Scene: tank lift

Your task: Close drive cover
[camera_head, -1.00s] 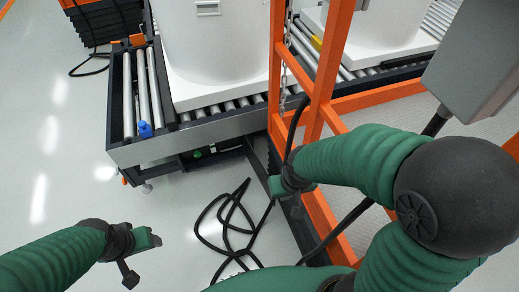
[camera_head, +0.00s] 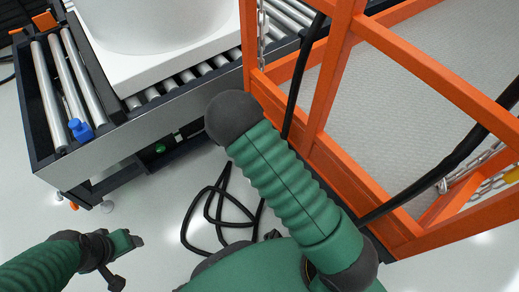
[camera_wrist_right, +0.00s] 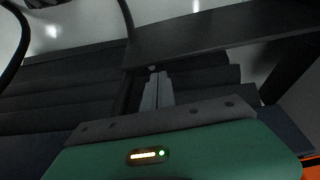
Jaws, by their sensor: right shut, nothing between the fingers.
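I cannot surely identify the drive cover in either view. In the right wrist view, a dark flat panel (camera_wrist_right: 215,36) crosses above dark ridged bellows-like folds (camera_wrist_right: 60,85); whether the panel is the cover I cannot tell. My right gripper (camera_wrist_right: 157,82) is shut and empty, its grey fingers together in front of the folds and just below the panel. Contact is not clear. In the head view the right gripper is hidden behind my green right arm. My left gripper (camera_head: 128,241) is over bare floor at the lower left; its finger gap does not show clearly.
A roller conveyor (camera_head: 150,136) carries a white tank (camera_head: 165,18) on a white base. A blue part (camera_head: 81,130) sits by the end rollers. An orange frame (camera_head: 335,70) with a chain stands right of my arm. Black cable (camera_head: 215,210) lies coiled on the floor.

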